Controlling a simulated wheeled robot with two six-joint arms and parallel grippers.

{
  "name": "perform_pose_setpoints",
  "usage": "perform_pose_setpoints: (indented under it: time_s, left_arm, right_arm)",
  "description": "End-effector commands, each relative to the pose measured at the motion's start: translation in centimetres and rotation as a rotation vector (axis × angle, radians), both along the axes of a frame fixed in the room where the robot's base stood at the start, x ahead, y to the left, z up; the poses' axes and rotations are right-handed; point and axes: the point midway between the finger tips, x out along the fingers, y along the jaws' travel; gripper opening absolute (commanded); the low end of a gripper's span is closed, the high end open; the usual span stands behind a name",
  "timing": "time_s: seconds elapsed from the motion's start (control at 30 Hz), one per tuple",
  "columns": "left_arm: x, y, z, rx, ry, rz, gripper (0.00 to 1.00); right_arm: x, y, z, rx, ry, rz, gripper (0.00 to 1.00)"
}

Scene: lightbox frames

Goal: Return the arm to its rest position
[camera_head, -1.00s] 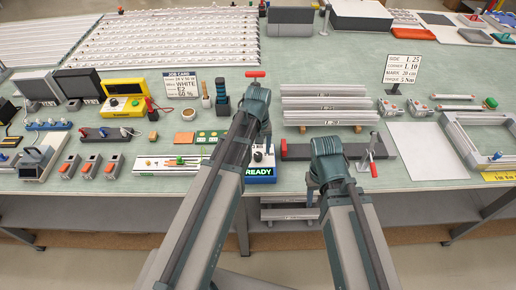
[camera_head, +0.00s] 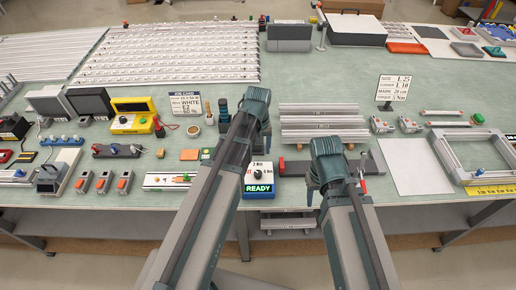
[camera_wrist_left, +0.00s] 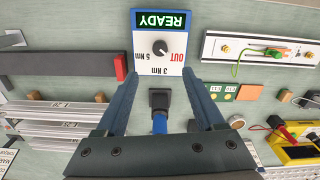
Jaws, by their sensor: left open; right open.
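My left gripper (camera_head: 256,106) is above the bench behind the READY box (camera_head: 260,180). In the left wrist view its jaws (camera_wrist_left: 160,78) are apart. A blue-and-black tool (camera_wrist_left: 159,112) shows between them. I cannot tell its height relative to the fingers. The READY box, with a black knob and green display, also shows upside down in that view (camera_wrist_left: 162,60). My right gripper (camera_head: 328,162) is over the bench's front part, right of the box.
Silver profiles (camera_head: 322,122) lie behind my right gripper. A red-handled tool (camera_head: 362,182) is close on its right. A job card (camera_head: 185,104) and yellow device (camera_head: 130,122) stand left. A white sheet (camera_head: 412,165) and metal frame (camera_head: 470,155) lie right.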

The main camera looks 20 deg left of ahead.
Motion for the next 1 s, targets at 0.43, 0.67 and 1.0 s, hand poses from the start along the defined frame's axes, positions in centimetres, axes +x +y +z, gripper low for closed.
perform_pose_setpoints:
  time_s: [0.43, 0.67, 1.0]
  left_arm:
    - [-1.4, -1.3, -1.2, 0.007, 0.005, -0.059, 0.70]
    - [-9.5, -7.6, -6.3, 0.058, 0.037, -0.457, 0.70]
    - [-14.4, -10.5, -8.3, 0.096, 0.064, -0.738, 0.70]
  right_arm:
    - [0.0, 0.0, -1.2, 0.000, 0.000, 0.001, 0.50]
    - [0.0, 0.0, -6.3, -0.001, 0.000, 0.005, 0.50]
    - [0.0, 0.0, -8.4, -0.002, 0.000, 0.009, 0.50]
